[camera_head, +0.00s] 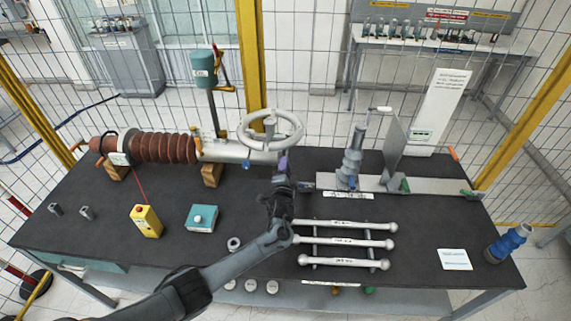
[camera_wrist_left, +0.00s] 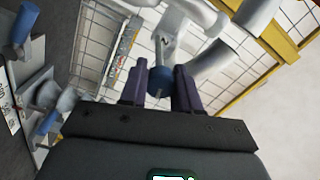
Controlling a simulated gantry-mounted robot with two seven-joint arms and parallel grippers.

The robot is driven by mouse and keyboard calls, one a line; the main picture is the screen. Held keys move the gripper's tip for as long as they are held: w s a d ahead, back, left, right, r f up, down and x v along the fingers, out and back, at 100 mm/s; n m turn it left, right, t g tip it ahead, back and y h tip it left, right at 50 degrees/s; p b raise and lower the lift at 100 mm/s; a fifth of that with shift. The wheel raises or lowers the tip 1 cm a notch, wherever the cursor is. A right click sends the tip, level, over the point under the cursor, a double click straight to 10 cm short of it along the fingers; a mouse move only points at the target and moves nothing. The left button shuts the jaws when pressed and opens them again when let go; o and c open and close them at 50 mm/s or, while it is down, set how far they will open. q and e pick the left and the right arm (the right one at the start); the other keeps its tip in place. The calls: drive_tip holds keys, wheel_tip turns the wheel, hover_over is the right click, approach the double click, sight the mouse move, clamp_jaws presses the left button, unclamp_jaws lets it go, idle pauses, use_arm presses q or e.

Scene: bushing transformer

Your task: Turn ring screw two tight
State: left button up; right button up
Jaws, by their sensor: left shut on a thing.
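My left gripper (camera_head: 283,164) reaches up to the underside of the ring-shaped grey pipe assembly (camera_head: 271,132) on the table. In the left wrist view its two purple fingers are shut on a blue screw knob (camera_wrist_left: 159,83). The knob sits below a light grey fitting (camera_wrist_left: 171,45) marked with a "2". In the head view the gripper hides this screw. Another blue screw (camera_head: 246,163) shows to the left, under the same assembly. My right gripper is not in view.
A brown ribbed bushing (camera_head: 163,148) lies at the left of the dark table. A yellow box (camera_head: 146,221) and a teal box (camera_head: 202,218) stand in front. A rack of silver rods (camera_head: 345,243) lies right of my arm. A grey upright insulator (camera_head: 352,160) stands at the right.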

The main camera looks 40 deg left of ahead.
use_arm(q)
drive_tip(key=m+p, duration=0.2)
drive_tip(key=m, duration=0.2)
drive_tip(key=shift+r+m, duration=0.1)
drive_tip(key=shift+m, duration=0.3)
drive_tip(key=m+p, duration=0.1)
drive_tip(key=m, duration=0.3)
drive_tip(key=shift+m+p, duration=0.3)
drive_tip(key=shift+p, duration=0.05)
drive_tip(key=m+p, duration=0.1)
drive_tip(key=m, duration=0.3)
drive_tip(key=shift+m+h+p, duration=0.3)
drive_tip(key=shift+m, duration=0.1)
drive_tip(key=shift+f+m+p, duration=0.15)
drive_tip(key=shift+m+p, duration=0.15)
drive_tip(key=shift+m, duration=0.75)
drive_tip(key=shift+f+m+p, duration=0.1)
drive_tip(key=shift+m+p, duration=0.2)
drive_tip(key=shift+m, duration=0.75)
drive_tip(key=o, duration=1.1)
drive_tip(key=shift+c, duration=0.2)
drive_tip(key=shift+r, duration=0.1)
